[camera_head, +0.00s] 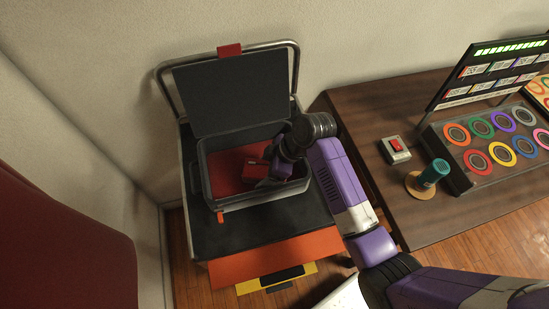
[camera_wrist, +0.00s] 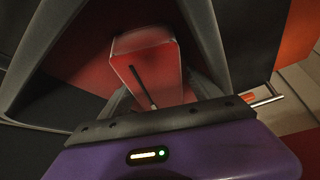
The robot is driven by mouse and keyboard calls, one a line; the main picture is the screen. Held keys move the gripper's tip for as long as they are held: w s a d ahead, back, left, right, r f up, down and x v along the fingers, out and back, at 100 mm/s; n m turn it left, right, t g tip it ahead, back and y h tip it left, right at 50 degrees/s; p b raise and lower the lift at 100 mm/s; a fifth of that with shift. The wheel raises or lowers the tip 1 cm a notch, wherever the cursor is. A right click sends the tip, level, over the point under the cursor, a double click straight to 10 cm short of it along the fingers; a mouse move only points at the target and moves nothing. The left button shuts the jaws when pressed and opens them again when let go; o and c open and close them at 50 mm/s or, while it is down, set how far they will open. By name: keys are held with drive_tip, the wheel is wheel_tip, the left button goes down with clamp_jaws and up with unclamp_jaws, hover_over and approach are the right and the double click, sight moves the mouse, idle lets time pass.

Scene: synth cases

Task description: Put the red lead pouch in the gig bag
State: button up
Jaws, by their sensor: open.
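The gig bag (camera_head: 207,178) is a dark open case with a red lining and its lid raised at the back. It stands on a black-topped cart. The red lead pouch (camera_head: 254,168) is a small red block inside the bag, at my gripper's end. In the wrist view the pouch (camera_wrist: 148,62) is close in front of my gripper, with a dark line on its face. My gripper (camera_head: 262,172) reaches down into the bag from the right and is open. The fingers are mostly hidden; I cannot tell whether they touch the pouch.
The cart (camera_head: 240,238) has a metal rail behind the lid. A wall is close on the left.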

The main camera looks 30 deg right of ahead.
drive_tip(key=v, duration=1.1)
drive_tip(key=shift+d+r, duration=0.15)
drive_tip(key=shift+r, duration=0.15)
drive_tip(key=shift+w, duration=0.15)
drive_tip(key=w+d+r+m+t+h, duration=0.2)
drive_tip(key=w+d+r+m+t, duration=0.3)
drive_tip(key=w, duration=0.3)
drive_tip(key=s+a+r+m+t, duration=0.1)
drive_tip(key=s+a+t, duration=0.1)
drive_tip(key=s, duration=1)
drive_tip(key=s+a+r+m+t+h, duration=0.1)
drive_tip(key=s+a, duration=0.3)
drive_tip(key=s, duration=0.8)
drive_tip(key=s+a+r+m+t+h, duration=0.1)
drive_tip(key=s+a+r+m+t, duration=0.1)
drive_tip(key=s, duration=1.1)
drive_tip(key=shift+a+r+m+t, duration=0.4)
drive_tip(key=shift+a+m+t, duration=0.15)
drive_tip(key=shift+a, duration=0.35)
drive_tip(key=shift+w, duration=0.1)
